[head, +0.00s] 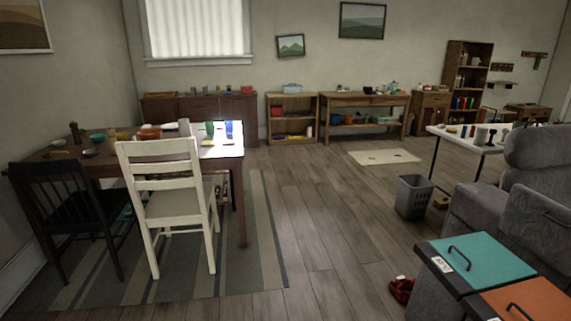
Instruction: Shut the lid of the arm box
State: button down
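A grey armchair (494,181) stands at the right edge of the head view, partly cut off. The panel looks tilted up and may be the lid of the arm box, but I cannot tell for sure. The inside of any box there is hidden. My gripper is not in view.
A teal lid (490,258) and an orange lid (528,303), both with handles, lie flat in the near right corner. A grey basket (413,197) and a red item (401,288) are on the floor. A white chair (167,190) stands left. The middle floor is clear.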

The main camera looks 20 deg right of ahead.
aim_at(541, 224)
jog(key=i+z, duration=0.15)
jog(key=i, duration=0.5)
jog(key=i+z, duration=0.1)
jog(key=i, duration=0.5)
jog(key=i+j+z, duration=0.15)
jog(key=i, duration=0.5)
jog(key=i+z, duration=0.3)
jog(key=z, duration=0.15)
jog(key=i+j+z, duration=0.1)
jog(key=i+z, duration=0.15)
jog(key=z, duration=0.25)
jog(key=i+j+z, duration=0.25)
jog(key=z, duration=1)
